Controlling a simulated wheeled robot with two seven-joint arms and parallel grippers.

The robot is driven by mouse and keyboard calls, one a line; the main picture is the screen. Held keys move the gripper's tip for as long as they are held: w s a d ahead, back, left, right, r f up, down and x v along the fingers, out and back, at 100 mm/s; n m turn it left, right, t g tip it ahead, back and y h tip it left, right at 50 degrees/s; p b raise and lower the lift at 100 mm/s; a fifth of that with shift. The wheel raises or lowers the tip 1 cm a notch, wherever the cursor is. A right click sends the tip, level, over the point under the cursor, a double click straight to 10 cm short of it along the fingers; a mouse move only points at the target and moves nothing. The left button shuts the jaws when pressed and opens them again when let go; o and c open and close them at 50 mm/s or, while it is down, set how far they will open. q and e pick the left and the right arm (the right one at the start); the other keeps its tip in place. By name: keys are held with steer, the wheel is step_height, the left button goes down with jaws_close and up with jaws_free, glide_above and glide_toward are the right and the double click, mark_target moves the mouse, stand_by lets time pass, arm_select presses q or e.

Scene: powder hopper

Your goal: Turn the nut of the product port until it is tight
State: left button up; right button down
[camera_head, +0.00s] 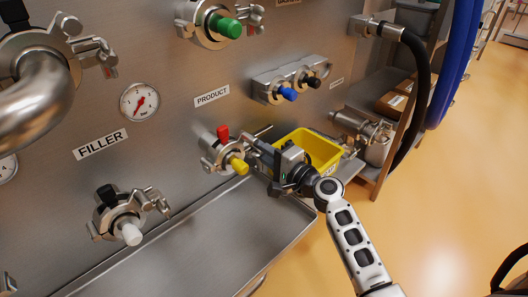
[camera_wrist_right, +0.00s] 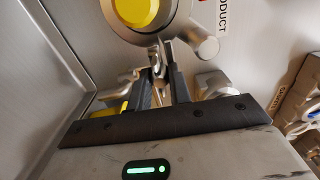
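The product port (camera_head: 222,152) is a steel clamped fitting on the panel beside the PRODUCT label, with a red handle above and a yellow cap (camera_head: 238,165) in front. The cap also shows at the top of the right wrist view (camera_wrist_right: 137,10). The clamp's nut (camera_wrist_right: 159,70) is a small metal part below the port's ring in that view. My right gripper (camera_head: 272,160) is at the right side of the port. In the wrist view its two dark fingers (camera_wrist_right: 162,82) stand either side of the nut, with a narrow gap; whether they press on it cannot be told. My left gripper is not in view.
A yellow bin (camera_head: 318,150) stands just behind my right gripper. A steel tray ledge (camera_head: 200,240) runs below the ports. Other ports have a green cap (camera_head: 229,28) and a white cap (camera_head: 131,235). A black hose (camera_head: 420,90) hangs at the right. Open floor lies further right.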

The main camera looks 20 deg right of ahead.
steer(key=shift+w+r+m+p, duration=0.1)
steer(key=shift+r+m+p, duration=0.1)
steer(key=shift+m+p, duration=0.15)
steer(key=m+p, duration=0.2)
steer(key=m, duration=0.2)
steer(key=shift+r, duration=0.2)
steer(key=shift+f+m+p, duration=0.15)
steer(key=shift+m+p, duration=0.5)
steer(key=shift+m, duration=0.6)
steer(key=shift+f+m, duration=0.1)
steer(key=shift+m, duration=0.2)
